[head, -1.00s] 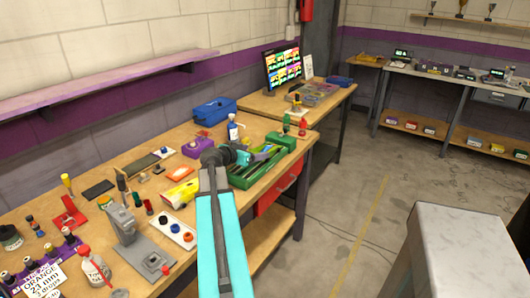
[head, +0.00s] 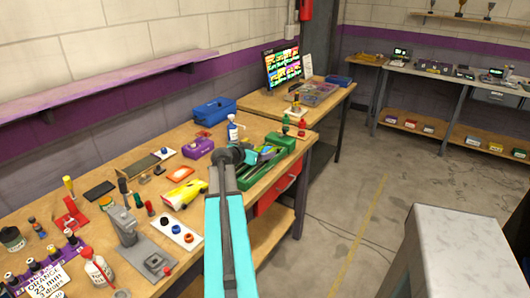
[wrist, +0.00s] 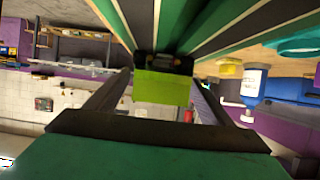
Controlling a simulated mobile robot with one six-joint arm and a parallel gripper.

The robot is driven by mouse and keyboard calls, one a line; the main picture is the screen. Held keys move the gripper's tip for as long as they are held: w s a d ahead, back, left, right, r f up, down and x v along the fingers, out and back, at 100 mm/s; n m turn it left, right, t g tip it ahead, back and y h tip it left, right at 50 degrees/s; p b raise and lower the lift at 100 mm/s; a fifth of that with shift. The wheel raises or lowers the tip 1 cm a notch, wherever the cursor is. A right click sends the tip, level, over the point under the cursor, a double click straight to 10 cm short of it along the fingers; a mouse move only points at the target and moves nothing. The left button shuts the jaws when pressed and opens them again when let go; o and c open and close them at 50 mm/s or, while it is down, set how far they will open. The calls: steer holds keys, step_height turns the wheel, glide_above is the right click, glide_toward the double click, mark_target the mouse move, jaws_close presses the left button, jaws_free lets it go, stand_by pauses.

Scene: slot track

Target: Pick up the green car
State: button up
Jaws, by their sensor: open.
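A lime-green block with a dark upper edge (wrist: 163,87), apparently the green car, is at the centre of the wrist view. It shows between the two dark fingers of my open gripper (wrist: 163,77); whether they touch it is unclear. Green and dark strips run behind it. In the head view, my gripper (head: 242,153) is over the left end of a green tray (head: 287,142) on the workbench. I cannot pick out the car there; my arm and gripper cover part of the tray.
A purple box (head: 198,148), a blue bin (head: 213,112) and a blue-white bottle (head: 232,130) stand close to the gripper. A yellow item (head: 185,194) and a white strip with knobs (head: 175,230) lie left of my arm. The floor right of the bench is clear.

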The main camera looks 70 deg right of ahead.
steer(key=shift+x, duration=0.8)
steer(key=c, duration=1.4)
steer(key=shift+o, duration=0.2)
steer(key=shift+r, duration=0.15)
